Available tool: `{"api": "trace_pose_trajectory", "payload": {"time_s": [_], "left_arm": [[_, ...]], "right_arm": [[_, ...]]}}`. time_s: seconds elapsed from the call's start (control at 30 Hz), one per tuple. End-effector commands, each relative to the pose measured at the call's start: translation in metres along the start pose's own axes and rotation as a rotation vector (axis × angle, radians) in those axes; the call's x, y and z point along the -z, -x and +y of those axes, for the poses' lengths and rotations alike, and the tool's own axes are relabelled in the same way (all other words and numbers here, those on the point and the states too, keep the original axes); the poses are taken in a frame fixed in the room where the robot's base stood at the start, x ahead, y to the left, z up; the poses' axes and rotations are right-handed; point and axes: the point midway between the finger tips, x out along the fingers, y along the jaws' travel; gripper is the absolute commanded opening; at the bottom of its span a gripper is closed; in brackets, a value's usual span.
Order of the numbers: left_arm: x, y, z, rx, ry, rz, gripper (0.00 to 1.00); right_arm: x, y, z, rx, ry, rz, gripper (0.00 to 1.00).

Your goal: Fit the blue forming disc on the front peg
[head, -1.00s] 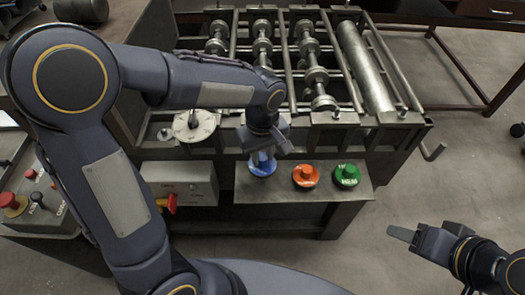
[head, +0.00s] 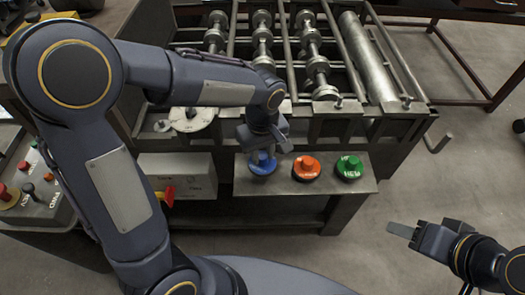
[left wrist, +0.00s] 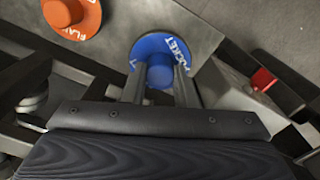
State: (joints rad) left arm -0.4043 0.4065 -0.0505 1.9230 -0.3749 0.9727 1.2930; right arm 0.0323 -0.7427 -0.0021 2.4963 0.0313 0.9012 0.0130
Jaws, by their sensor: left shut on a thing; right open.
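The blue forming disc (head: 262,165) sits at the left end of the front shelf in the head view, next to the orange disc. It also shows in the left wrist view (left wrist: 150,46), with white lettering on its flange. My left gripper (head: 264,150) is shut on the blue disc's raised hub (left wrist: 160,72), with a finger on either side. The disc appears to be at shelf level; I cannot tell whether it touches the shelf. My right gripper (head: 402,230) is open and empty at the lower right, away from the shelf. I cannot make out the front peg for certain; my left arm covers part of the machine.
An orange disc (head: 306,168) and a green disc (head: 349,168) stand on the metal shelf (head: 325,188). Behind is the forming machine with rollers (head: 318,70). A pale round dial plate (head: 192,122) lies left of my gripper. A grey box (head: 178,176) has a red handle (head: 165,193).

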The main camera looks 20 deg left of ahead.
Motion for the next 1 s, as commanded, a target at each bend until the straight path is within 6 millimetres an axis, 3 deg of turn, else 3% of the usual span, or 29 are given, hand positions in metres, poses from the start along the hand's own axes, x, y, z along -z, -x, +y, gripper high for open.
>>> {"api": "trace_pose_trajectory", "payload": {"time_s": [1.0], "left_arm": [[0.0, -0.014, 0.0, -0.001, -0.001, 0.001, 0.0]], "right_arm": [[-0.005, -0.011, 0.005, 0.0, 0.0, 0.0, 0.5]]}}
